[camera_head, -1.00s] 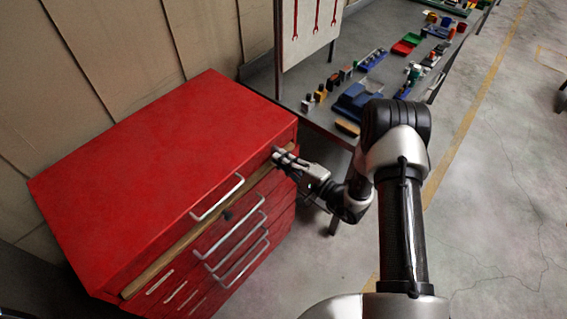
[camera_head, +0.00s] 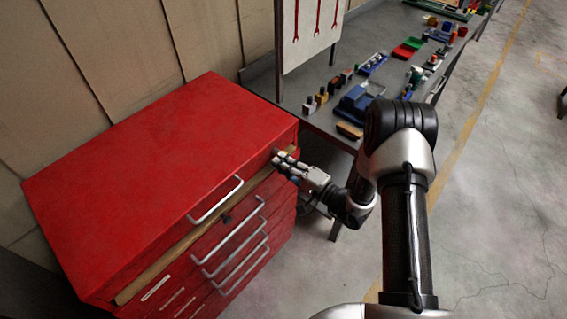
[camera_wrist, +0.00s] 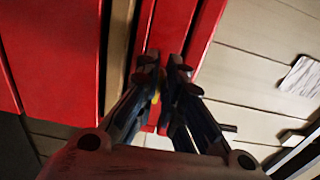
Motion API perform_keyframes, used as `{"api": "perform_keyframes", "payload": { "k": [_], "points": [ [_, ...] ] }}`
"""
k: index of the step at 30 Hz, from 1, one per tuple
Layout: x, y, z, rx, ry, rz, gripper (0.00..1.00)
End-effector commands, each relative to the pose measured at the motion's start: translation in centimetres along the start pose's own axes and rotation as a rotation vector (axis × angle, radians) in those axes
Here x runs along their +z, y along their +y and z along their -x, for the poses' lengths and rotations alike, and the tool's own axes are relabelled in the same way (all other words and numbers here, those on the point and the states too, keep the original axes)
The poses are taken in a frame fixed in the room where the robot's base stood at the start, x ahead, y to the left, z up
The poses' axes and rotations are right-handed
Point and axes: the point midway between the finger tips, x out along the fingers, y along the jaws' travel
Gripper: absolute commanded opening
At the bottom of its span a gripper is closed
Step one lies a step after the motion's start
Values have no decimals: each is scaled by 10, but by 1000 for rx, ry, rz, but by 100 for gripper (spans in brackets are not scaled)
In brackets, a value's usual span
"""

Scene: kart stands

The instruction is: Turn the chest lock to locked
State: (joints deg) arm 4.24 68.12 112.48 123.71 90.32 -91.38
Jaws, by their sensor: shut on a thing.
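The red tool chest (camera_head: 150,165) stands at the left in the head view, with a wooden strip across its front and several drawers below. My gripper (camera_head: 280,158) is at the right end of the chest's front, near the top edge. In the wrist view the fingers of my gripper (camera_wrist: 163,72) are close together against the red chest front (camera_wrist: 172,25). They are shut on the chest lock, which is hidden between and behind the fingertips. Its turn position cannot be read. A small yellow patch shows between the fingers.
Metal drawer handles (camera_head: 238,246) stick out from the chest front, and a small dark piece (camera_head: 227,219) sits below the top handle. A grey workbench (camera_head: 325,115) with several small parts stands behind my arm. Bare floor (camera_head: 490,210) is open at the right.

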Motion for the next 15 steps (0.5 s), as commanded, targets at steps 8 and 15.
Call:
{"api": "perform_keyframes", "payload": {
  "k": [8, 15],
  "points": [
    [0, 0, 0, 0, 0, 0, 25],
    [0, 0, 0, 0, 0, 0, 28]
  ]
}}
